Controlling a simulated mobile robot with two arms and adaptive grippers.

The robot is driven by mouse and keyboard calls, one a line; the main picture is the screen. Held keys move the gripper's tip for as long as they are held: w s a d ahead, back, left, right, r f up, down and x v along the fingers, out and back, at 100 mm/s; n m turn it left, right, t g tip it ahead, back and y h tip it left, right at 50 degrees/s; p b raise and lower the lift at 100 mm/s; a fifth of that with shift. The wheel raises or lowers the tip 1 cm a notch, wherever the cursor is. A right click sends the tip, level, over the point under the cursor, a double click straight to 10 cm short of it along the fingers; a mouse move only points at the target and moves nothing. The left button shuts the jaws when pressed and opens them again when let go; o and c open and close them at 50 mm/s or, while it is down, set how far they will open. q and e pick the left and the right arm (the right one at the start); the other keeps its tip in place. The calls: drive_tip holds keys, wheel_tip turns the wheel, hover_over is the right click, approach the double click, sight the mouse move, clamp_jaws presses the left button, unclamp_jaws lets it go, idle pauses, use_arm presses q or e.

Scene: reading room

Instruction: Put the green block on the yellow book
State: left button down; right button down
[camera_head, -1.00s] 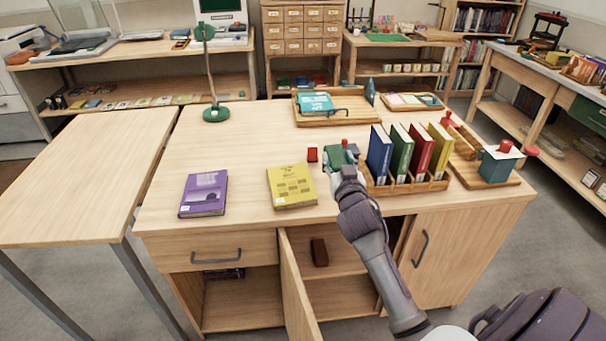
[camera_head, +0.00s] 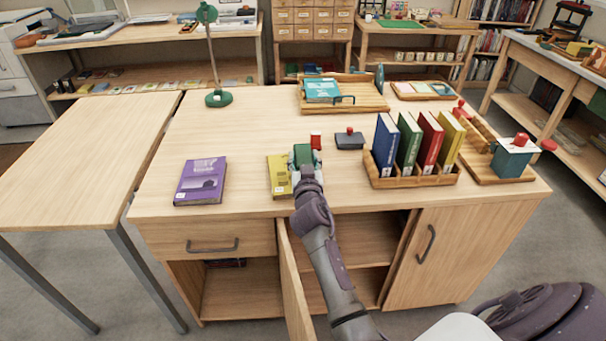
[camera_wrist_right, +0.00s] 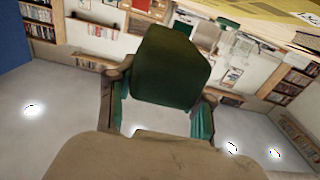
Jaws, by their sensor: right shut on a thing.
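The green block (camera_head: 303,154) is between the fingers of my right gripper (camera_head: 305,168), which is shut on it. The wrist view also shows the green block (camera_wrist_right: 172,66) gripped between the two fingers (camera_wrist_right: 160,112). The yellow book (camera_head: 279,176) lies flat near the table's front edge. My right gripper and the block cover its right part in the head view. The yellow book also shows at the top right of the wrist view (camera_wrist_right: 268,10). The exact gap between block and book cannot be told. My left gripper is not in view.
A purple book (camera_head: 201,182) lies left of the yellow one. A red object (camera_head: 316,140) and a dark pad with a red knob (camera_head: 349,140) stand behind the gripper. A wooden rack (camera_head: 412,178) of upright books stands right. A cabinet door (camera_head: 292,275) hangs open below.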

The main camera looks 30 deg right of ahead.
drive_tip(key=shift+w+a+f+b, duration=0.1)
drive_tip(key=shift+f+b, duration=0.7)
drive_tip(key=shift+f, duration=1.05)
drive_tip(key=shift+f, duration=0.1)
drive_tip(key=c, duration=0.9)
unclamp_jaws()
drive_tip(key=shift+f, duration=0.2)
drive_tip(key=o, duration=0.5)
drive_tip(key=shift+c, duration=0.2)
